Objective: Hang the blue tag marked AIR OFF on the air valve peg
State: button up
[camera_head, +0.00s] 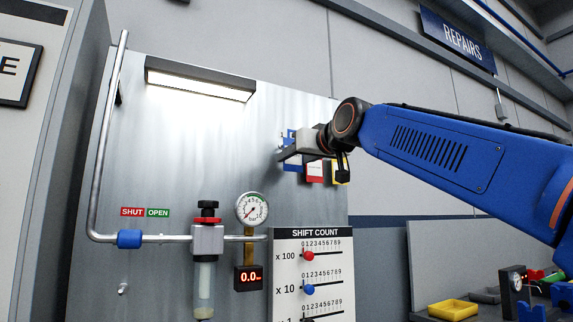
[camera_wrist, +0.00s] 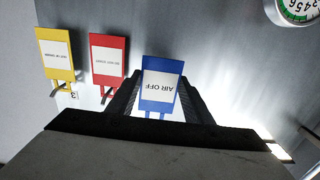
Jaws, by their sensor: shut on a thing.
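The blue tag (camera_wrist: 161,84) reads AIR OFF, upside down in the wrist view, and sits between my gripper's two dark fingers (camera_wrist: 160,92). In the head view my gripper (camera_head: 288,153) is at the panel's upper right, and the blue tag (camera_head: 291,166) shows partly behind it. My gripper is shut on the tag. Whether the tag still touches a hook there is hidden. A small round peg (camera_head: 123,288) stands out from the panel at lower left, below the pipe and the SHUT/OPEN sign (camera_head: 145,212).
A red tag (camera_wrist: 107,60) and a yellow tag (camera_wrist: 57,57) hang beside the blue one.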

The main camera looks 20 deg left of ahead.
jog(key=shift+v, duration=2.1)
